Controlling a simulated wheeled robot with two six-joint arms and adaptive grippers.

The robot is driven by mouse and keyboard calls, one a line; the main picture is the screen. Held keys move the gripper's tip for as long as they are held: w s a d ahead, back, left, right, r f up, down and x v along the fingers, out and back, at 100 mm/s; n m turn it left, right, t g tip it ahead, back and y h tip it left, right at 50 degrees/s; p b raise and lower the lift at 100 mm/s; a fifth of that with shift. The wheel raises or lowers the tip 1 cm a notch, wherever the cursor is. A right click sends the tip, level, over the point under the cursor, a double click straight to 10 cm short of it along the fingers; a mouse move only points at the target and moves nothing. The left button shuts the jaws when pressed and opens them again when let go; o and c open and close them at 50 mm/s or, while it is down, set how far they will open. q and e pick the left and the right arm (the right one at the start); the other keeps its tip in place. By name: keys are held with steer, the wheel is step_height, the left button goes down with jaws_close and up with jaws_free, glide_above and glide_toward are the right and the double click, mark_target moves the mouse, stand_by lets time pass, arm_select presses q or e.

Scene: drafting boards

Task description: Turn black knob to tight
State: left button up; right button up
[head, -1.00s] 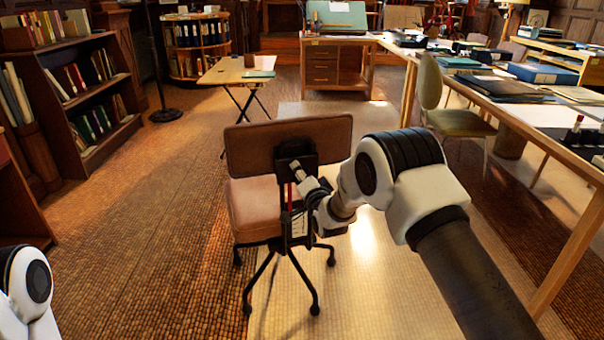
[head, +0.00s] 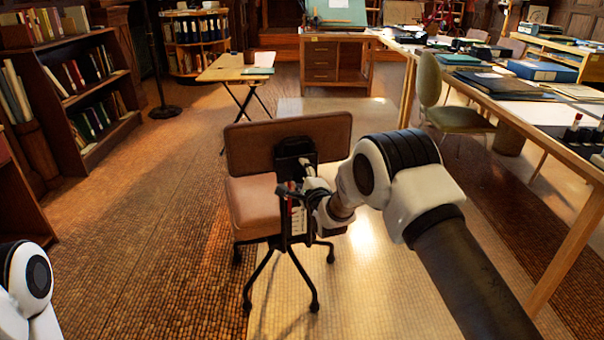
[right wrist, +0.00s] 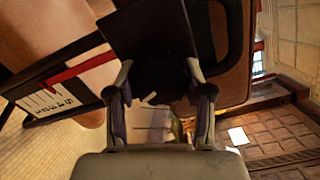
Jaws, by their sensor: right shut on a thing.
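A swivel chair with a brown backrest (head: 240,150) and tan seat (head: 252,208) stands in front of me, its back towards me. A black bracket (head: 295,147) is fixed to the backrest. Below it a strip with a white numbered scale (head: 298,221) and a red mark shows; both also appear at the left of the right wrist view (right wrist: 45,103). My right gripper (right wrist: 160,82) is shut on the black knob (right wrist: 157,65), behind the chair back. The knob is dark against the bracket, so its angle cannot be told. My left gripper is out of view.
A long worktable (head: 520,110) with books and boxes runs along the right, with a green chair (head: 450,115) beside it. A bookcase (head: 85,95) stands at the left, and a small folding table (head: 235,72) behind the chair. The floor around the chair is clear.

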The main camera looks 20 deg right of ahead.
steer(key=m, duration=0.5)
stand_by(0.5)
steer(key=o, duration=1.2)
steer(key=shift+c, duration=0.2)
steer(key=s, duration=1.2)
